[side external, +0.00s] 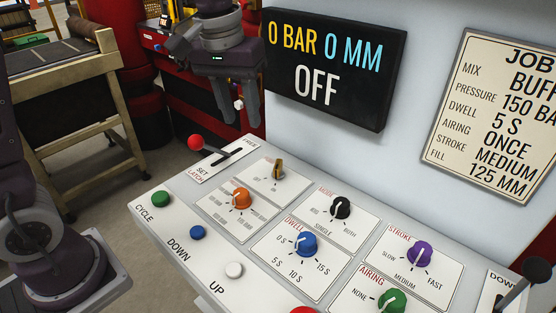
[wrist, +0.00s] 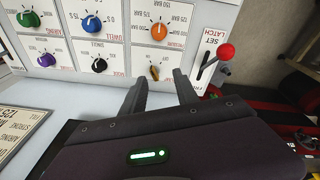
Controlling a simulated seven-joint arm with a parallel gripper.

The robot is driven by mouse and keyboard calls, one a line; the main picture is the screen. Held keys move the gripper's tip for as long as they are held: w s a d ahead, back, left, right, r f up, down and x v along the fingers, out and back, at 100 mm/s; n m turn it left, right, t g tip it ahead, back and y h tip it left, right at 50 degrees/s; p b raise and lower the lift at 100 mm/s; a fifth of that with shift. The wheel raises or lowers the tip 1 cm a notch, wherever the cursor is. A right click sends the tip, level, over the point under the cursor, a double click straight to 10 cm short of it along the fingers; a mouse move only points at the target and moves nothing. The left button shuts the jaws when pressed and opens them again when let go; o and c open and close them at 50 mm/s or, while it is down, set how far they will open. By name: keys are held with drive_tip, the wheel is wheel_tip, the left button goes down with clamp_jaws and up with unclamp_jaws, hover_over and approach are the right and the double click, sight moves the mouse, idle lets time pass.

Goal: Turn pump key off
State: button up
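The pump key (side external: 279,169) is a small brass-coloured key switch on its own white plate at the back of the sloped panel. It also shows in the wrist view (wrist: 154,72), just beyond and between my fingertips. Its label is too small to read. The display (side external: 330,70) reads 0 BAR, 0 MM and OFF. My gripper (side external: 232,98) hangs in the air above and behind the panel, left of the display. In the wrist view my gripper (wrist: 159,77) has its two fingers apart with nothing between them. It is clear of the key.
A red-knobbed lever (side external: 196,143) stands left of the key. Orange (side external: 241,198), black (side external: 340,207) and blue (side external: 306,243) knobs sit close by. Green (side external: 161,199), blue and white buttons line the front edge. A job card (side external: 490,120) hangs on the wall at right.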

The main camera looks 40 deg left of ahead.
drive_tip(key=n+g, duration=0.2)
hover_over(278, 163)
drive_tip(key=f, duration=0.8)
drive_tip(key=shift+s+f, duration=0.15)
drive_tip(key=shift+s, duration=0.05)
drive_tip(key=f, duration=0.7)
drive_tip(key=shift+w+f, duration=0.2)
drive_tip(key=shift+f, duration=0.1)
clamp_jaws()
